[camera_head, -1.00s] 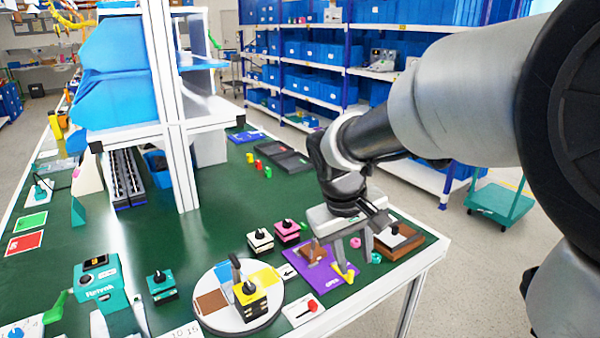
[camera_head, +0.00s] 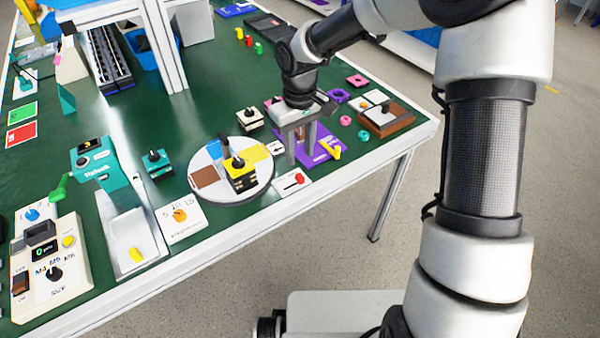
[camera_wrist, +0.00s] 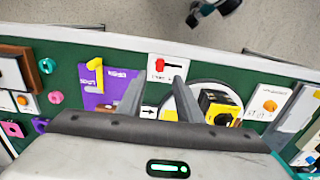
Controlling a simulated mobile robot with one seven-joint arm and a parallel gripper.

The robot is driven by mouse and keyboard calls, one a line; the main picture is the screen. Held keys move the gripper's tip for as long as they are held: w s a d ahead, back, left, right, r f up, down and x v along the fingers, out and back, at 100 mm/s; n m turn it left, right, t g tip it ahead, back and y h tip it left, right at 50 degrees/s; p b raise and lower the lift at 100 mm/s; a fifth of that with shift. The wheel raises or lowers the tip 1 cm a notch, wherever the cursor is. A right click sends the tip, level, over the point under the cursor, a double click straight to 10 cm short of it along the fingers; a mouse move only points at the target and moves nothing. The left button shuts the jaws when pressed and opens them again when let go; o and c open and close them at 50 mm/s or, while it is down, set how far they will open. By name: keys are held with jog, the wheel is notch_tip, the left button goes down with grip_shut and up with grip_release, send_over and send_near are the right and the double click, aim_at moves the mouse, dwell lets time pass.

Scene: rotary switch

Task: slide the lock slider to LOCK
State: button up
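The lock slider appears to be the red knob on a small white plate (camera_head: 293,182) at the table's front edge; its lettering is too small to read in the head view. In the wrist view the plate (camera_wrist: 155,77) and its red knob (camera_wrist: 164,64) show just past my fingertips. My gripper (camera_head: 301,160) points down behind the plate, beside the purple board (camera_head: 322,148). Its two fingers are spread with nothing between them, and the wrist view (camera_wrist: 159,80) also shows the gap. I cannot tell how high the fingertips are above the table.
A round white turntable (camera_head: 213,188) with a yellow and black switch block (camera_head: 241,178) stands left of the plate. A yellow handle (camera_head: 331,150) rises from the purple board. A brown wooden box (camera_head: 386,122) is at the right.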

aim_at(299, 176)
notch_tip(299, 176, down, 8)
jog(key=shift+f+b, duration=0.1)
jog(key=shift+b, duration=0.5)
jog(key=shift+c, duration=0.2)
grip_shut()
